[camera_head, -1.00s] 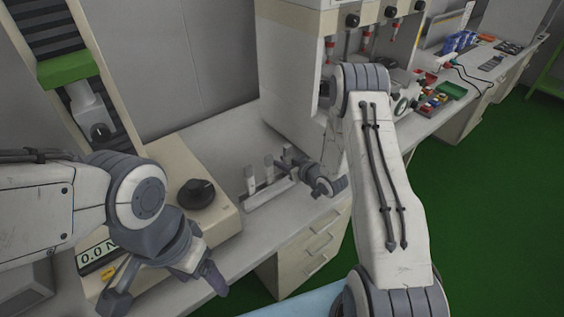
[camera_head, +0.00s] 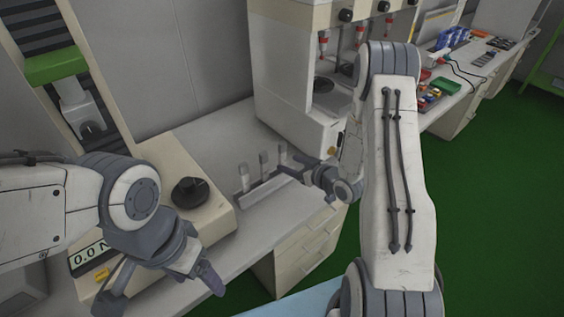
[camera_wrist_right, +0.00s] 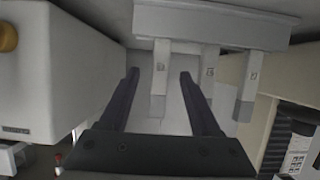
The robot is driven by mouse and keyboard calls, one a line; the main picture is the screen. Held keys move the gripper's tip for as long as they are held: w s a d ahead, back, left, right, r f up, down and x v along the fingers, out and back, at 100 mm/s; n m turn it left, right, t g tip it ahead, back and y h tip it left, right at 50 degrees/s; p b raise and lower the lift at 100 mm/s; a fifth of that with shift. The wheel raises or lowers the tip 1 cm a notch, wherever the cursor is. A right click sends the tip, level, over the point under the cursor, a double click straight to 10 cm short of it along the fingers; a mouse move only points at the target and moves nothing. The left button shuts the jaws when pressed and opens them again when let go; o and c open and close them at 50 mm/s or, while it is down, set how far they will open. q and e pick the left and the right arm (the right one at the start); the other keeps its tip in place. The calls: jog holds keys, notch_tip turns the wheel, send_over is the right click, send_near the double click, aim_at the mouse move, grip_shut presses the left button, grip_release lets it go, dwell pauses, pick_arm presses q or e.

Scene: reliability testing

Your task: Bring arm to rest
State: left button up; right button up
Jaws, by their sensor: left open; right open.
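My right gripper (camera_head: 296,165) is in the middle of the head view, beside the specimen rack (camera_head: 262,190) on the bench. My left gripper (camera_head: 165,292) is open and empty at the lower left, in front of the tester with the display.
A tester with a black round platform (camera_head: 190,192) and a display (camera_head: 92,258) stands at the left. A white machine (camera_head: 300,75) with red-tipped parts stands behind my right gripper. Small coloured parts and a green bin (camera_head: 444,86) lie on the far right bench. The green floor is clear.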

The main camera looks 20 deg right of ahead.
jog(key=a+r+g, duration=0.1)
jog(key=a, duration=0.1)
jog(key=s+a+r+n+g+h, duration=0.1)
jog(key=a+r, duration=0.1)
jog(key=s+a+r+g, duration=0.1)
jog(key=a+r, duration=0.1)
jog(key=shift+s+a+n+g+h, duration=0.2)
jog(key=shift+n+g+h, duration=0.1)
jog(key=shift+n+g, duration=0.1)
jog(key=s+a+r+g, duration=0.3)
jog(key=s+a+r, duration=0.1)
jog(key=s, duration=0.6)
jog(key=s+a+r+n+g+h+p, duration=0.1)
jog(key=s+a+r+g, duration=0.2)
jog(key=s, duration=0.7)
jog(key=s+a+r+g+h, duration=0.1)
jog(key=s+a+r+g, duration=0.2)
jog(key=s, duration=0.7)
jog(key=a+r, duration=0.2)
jog(key=a, duration=0.1)
jog(key=shift+n+p, duration=0.3)
jog(key=shift+p, duration=0.05)
